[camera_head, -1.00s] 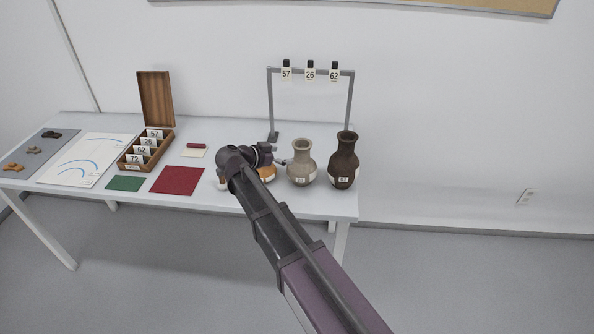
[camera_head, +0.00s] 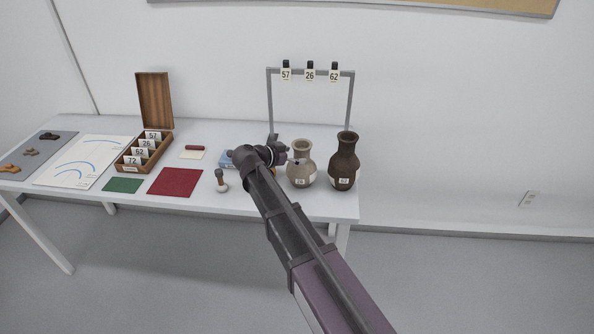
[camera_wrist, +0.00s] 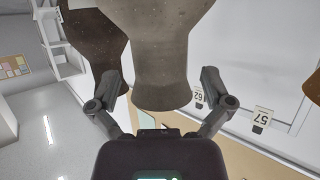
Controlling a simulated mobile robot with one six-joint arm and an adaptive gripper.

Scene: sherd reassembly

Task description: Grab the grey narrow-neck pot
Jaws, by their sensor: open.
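The grey narrow-neck pot (camera_head: 301,171) stands upright near the right end of the table, with a white label on its belly. In the wrist view the grey pot (camera_wrist: 160,45) appears upside down, its neck and flared rim between the two fingers. My gripper (camera_head: 287,158) is at the pot's left side in the head view. In the wrist view my gripper (camera_wrist: 161,82) is open, with visible gaps between fingers and pot. Any contact deeper in is hidden.
A dark brown pot (camera_head: 344,165) stands close on the right. An orange pot (camera_head: 273,170) is mostly hidden behind my arm. A rack (camera_head: 270,100) with hanging number tags stands behind. A blue box (camera_head: 228,159) and a small brown-and-white tool (camera_head: 221,182) are on the left.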

